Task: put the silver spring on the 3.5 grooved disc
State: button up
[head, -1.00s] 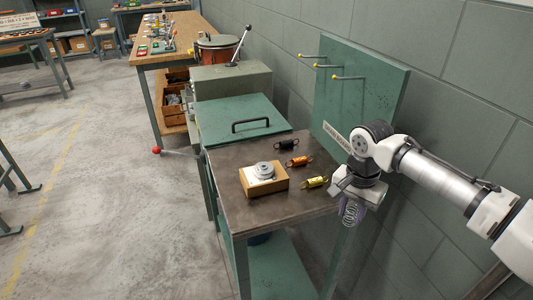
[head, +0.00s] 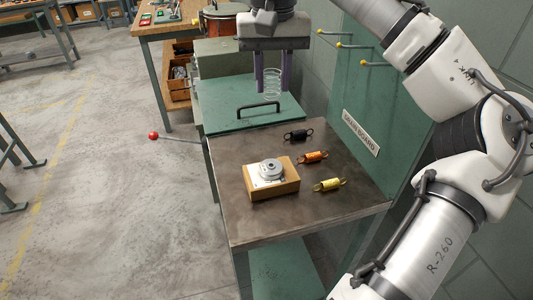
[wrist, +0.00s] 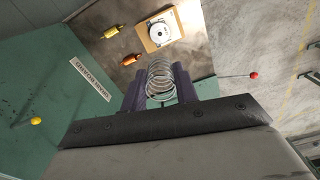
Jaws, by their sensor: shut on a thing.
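My gripper (head: 271,80) is shut on the silver spring (head: 272,86), a pale wire coil held between its purple fingers. In the head view it hangs in the air in front of the green cabinet top with the black handle. The wrist view shows the spring (wrist: 160,78) between the fingers, its coils seen nearly end on. The grooved disc (head: 270,169) is a round silver piece on a wooden block on the dark table, below and apart from the spring. It also shows in the wrist view (wrist: 160,33). Its number is too small to read.
Black (head: 298,135), orange (head: 312,157) and yellow (head: 329,184) springs lie on the table right of the wooden block (head: 285,183). A red-knobbed lever (head: 153,135) sticks out left.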

notch_tip(320, 180, down, 17)
jog(key=shift+f, duration=0.2)
dwell(0.3)
jog(key=shift+f, duration=0.15)
jog(key=o, duration=0.9)
jog(key=shift+o, duration=0.2)
notch_tip(320, 180, up, 12)
jog(key=shift+a, duration=0.1)
